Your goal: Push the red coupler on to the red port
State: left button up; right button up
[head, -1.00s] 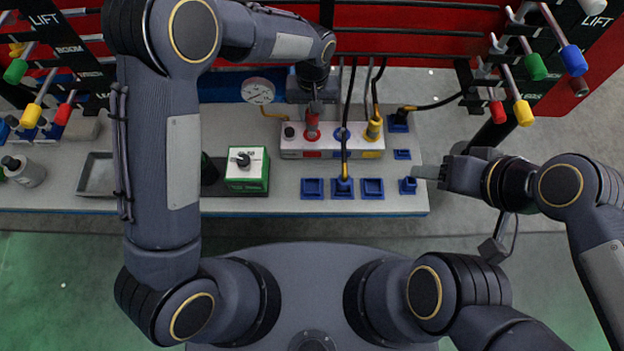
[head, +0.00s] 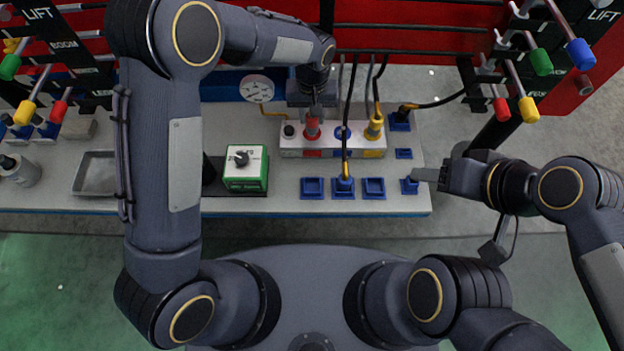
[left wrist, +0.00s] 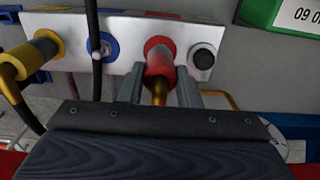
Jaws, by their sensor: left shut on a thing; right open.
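My right gripper (head: 428,174) is open beside a small blue holder at the right edge of the bench.
A black knob (left wrist: 203,59) is beside the red port. Blue holders (head: 373,188) line the front. A green-and-white box (head: 246,168) stands left.

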pick_arm(q)
jog(key=shift+f, duration=0.3)
jog(key=o, duration=1.1)
jog(key=shift+r+p, duration=1.45)
jog(key=shift+r, duration=1.1)
jog(key=shift+r+b, duration=0.55)
jog(key=shift+r, duration=3.3)
